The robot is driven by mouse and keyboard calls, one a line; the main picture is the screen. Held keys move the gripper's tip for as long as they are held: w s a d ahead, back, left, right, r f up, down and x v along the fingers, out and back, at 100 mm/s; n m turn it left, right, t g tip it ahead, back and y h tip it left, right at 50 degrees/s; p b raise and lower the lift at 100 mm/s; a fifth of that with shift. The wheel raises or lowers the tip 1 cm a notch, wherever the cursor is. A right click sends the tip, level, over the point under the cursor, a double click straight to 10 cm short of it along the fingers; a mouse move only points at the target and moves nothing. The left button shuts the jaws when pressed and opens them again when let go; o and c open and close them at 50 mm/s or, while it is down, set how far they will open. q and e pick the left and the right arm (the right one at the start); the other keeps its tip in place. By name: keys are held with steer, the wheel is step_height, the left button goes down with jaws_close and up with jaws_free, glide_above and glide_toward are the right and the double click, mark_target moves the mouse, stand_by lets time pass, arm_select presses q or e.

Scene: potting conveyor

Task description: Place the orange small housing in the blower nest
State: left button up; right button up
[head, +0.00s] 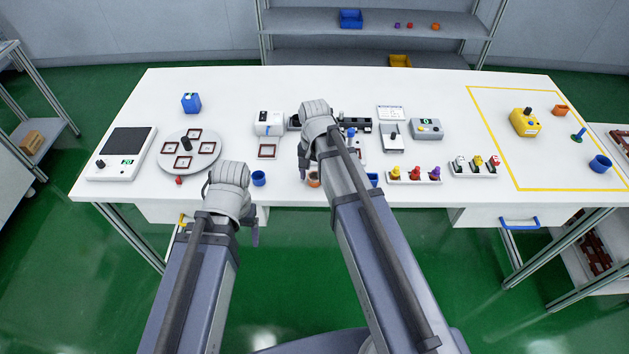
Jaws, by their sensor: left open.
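A small orange round housing (313,181) sits near the front edge of the table, just below my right gripper. Another orange piece (560,110) lies inside the yellow outline at the right; its shape is hard to make out. A white box-shaped unit (268,121) with a brown-rimmed square nest (267,152) in front of it may be the blower; the nest looks empty. My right gripper (303,170) points down above the table beside the orange housing, its jaws mostly hidden by the wrist. My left gripper (254,236) is open and empty, low in front of the table edge.
A turntable (206,140) with several square nests and a scale (109,168) stand at the left. Racks of coloured knobs (414,180) stand right of centre. The yellow-outlined area has free room.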

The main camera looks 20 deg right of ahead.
jaws_close()
stand_by(0.4)
steer(key=shift+r, duration=0.15)
step_height(320, 180, up, 10)
steer(key=p, duration=1)
